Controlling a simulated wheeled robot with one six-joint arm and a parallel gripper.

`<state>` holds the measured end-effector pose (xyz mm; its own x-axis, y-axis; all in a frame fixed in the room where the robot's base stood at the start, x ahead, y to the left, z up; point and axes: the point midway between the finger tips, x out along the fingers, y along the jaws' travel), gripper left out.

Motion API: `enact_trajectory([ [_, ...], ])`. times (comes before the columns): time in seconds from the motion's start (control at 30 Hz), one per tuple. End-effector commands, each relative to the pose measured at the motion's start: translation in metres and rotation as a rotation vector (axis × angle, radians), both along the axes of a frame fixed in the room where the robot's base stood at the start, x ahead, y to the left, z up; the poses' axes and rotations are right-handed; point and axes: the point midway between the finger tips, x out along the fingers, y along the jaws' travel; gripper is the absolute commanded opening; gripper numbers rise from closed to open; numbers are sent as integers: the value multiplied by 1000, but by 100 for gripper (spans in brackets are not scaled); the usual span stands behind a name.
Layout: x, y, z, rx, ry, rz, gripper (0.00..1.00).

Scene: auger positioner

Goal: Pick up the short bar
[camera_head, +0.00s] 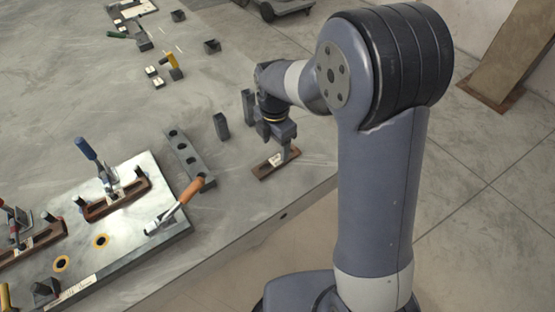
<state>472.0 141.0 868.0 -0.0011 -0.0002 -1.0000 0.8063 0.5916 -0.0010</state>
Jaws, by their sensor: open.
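A short brown bar (263,171) with a white label lies flat on the grey table near its right edge. My gripper (277,147) points down over the bar with its jaws open. One finger comes down close to the bar's right part; I cannot tell whether it touches. The gripper hides some of the area behind the bar.
A grey bar with holes (184,153) and small upright dark blocks (221,127) stand left of my gripper. A fixture plate (135,237) with clamps, brown bars and an orange-handled clamp (188,192) fills the lower left. Bare table (250,215) lies in front.

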Motion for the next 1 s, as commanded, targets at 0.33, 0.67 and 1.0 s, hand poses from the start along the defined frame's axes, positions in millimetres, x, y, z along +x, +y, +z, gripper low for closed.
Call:
enact_trajectory([
  [0.33,0,-5,-42,-1,3,-2,62],
  [0.67,1,-5,-56,0,0,-2,62],
  [1.0,1,-5,-55,1,-1,-2,39],
])
